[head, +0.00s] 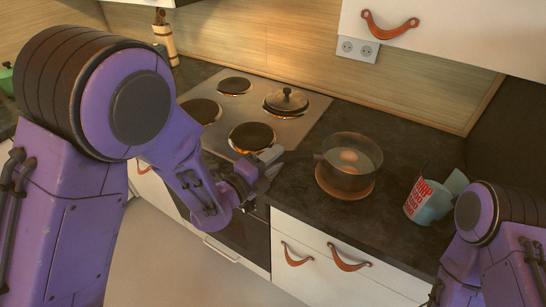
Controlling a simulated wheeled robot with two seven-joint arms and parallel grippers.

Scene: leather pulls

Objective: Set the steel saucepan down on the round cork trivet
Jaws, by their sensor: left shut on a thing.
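The steel saucepan (350,165) is on the right part of the dark counter, over the round cork trivet (343,190). Something small and pale shows inside the pan. The trivet's front rim shows below the pan; I cannot tell whether the pan's base touches it. The pan's dark handle (298,157) points left to my left gripper (272,160), which is shut on it. My right arm is at the lower right, and its gripper is not visible.
A stove (292,115) with several hotplates is left of the saucepan, with a lid (287,100) on one. A pale blue container with red lettering (428,201) stands to the right. Drawers with leather pulls (348,260) are below. Bare counter lies behind the saucepan.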

